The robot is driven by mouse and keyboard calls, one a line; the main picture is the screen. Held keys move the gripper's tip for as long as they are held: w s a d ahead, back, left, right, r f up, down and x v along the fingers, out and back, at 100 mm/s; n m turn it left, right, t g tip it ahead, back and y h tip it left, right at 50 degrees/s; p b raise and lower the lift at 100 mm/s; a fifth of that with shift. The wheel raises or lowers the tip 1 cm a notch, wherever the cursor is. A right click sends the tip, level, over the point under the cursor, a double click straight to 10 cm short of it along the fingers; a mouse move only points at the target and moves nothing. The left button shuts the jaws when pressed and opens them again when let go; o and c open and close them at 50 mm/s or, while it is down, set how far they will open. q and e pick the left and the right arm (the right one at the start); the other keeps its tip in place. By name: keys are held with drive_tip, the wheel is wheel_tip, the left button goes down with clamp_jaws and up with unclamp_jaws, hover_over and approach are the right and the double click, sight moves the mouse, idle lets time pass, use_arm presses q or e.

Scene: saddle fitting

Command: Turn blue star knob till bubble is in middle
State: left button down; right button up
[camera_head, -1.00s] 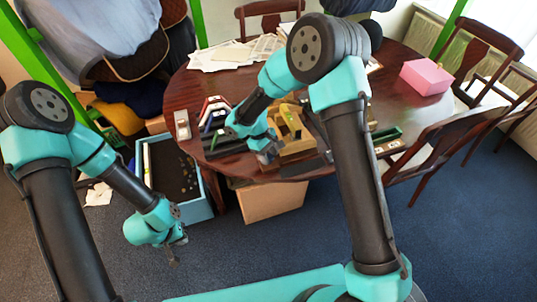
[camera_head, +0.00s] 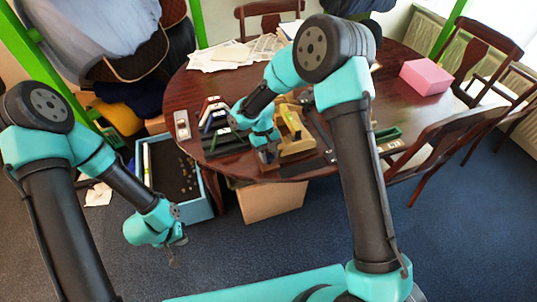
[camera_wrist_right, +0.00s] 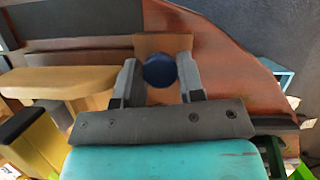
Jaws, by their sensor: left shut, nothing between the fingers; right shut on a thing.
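The blue star knob (camera_wrist_right: 159,70) is a dark blue disc between the two fingers of my right gripper (camera_wrist_right: 158,82) in the right wrist view. The right gripper is shut on it. In the head view the right gripper (camera_head: 268,155) is at the table's front edge, beside a yellow-tan wooden fixture (camera_head: 292,135), and the knob is hidden there. I cannot make out the bubble in either view. My left gripper (camera_head: 174,252) hangs over the floor left of the table, shut and empty.
A blue-rimmed bin (camera_head: 201,210) stands on the floor left of the table, by a cardboard box (camera_head: 268,201). Coloured items in a dark rack (camera_head: 222,143) lie left of the fixture. A pink box (camera_head: 426,76) and papers (camera_head: 222,56) are further back.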

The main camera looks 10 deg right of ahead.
drive_tip(key=o, duration=0.6)
drive_tip(key=shift+r, duration=0.1)
drive_tip(key=v, duration=1.7)
drive_tip(key=shift+w+a+r, duration=0.1)
drive_tip(key=shift+w, duration=0.05)
